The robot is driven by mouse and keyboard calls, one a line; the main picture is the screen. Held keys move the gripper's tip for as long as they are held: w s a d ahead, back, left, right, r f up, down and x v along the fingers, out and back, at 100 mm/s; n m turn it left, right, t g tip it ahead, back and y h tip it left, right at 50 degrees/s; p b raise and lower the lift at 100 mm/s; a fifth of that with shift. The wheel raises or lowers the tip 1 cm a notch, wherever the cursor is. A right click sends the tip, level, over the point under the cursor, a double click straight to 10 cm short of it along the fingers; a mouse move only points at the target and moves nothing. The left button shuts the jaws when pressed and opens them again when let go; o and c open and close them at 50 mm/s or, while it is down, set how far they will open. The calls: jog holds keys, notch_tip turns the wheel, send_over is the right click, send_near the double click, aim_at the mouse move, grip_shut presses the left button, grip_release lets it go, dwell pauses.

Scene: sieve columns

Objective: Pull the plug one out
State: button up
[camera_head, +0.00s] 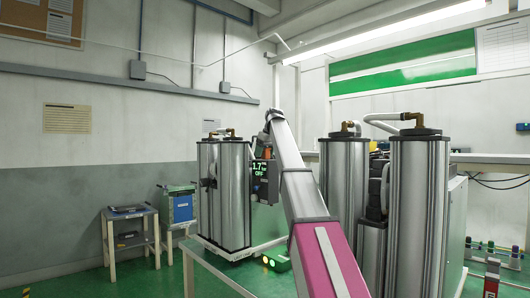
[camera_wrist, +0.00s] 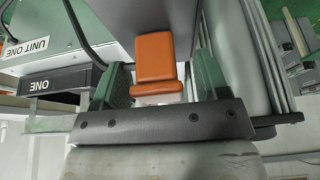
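The orange plug (camera_wrist: 155,60) is in the middle of the wrist view, beside a grey panel. My gripper (camera_wrist: 160,78) has its two green fingers on either side of the plug, with a narrow gap showing at each side, so it looks open around the plug. An upside-down black label reading ONE (camera_wrist: 55,86) is to the left, and a panel marked UNIT ONE (camera_wrist: 30,45) is above it. In the head view, my arm reaches to the left columns (camera_head: 225,195) and hides most of the gripper. A display (camera_head: 259,170) there reads 1.7 and OFF.
Larger metal columns (camera_head: 418,205) stand close on the right of my arm. A small table (camera_head: 130,235) and a blue bin (camera_head: 180,207) stand at the left wall. A dark cable (camera_wrist: 80,30) runs near the left finger. Green floor is free at the left.

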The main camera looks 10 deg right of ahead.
jog(key=c, duration=0.9)
jog(key=shift+r, duration=1.4)
jog(key=o, duration=1.1)
jog(key=shift+r, duration=0.15)
jog(key=v, duration=1)
jog(key=shift+r, duration=0.25)
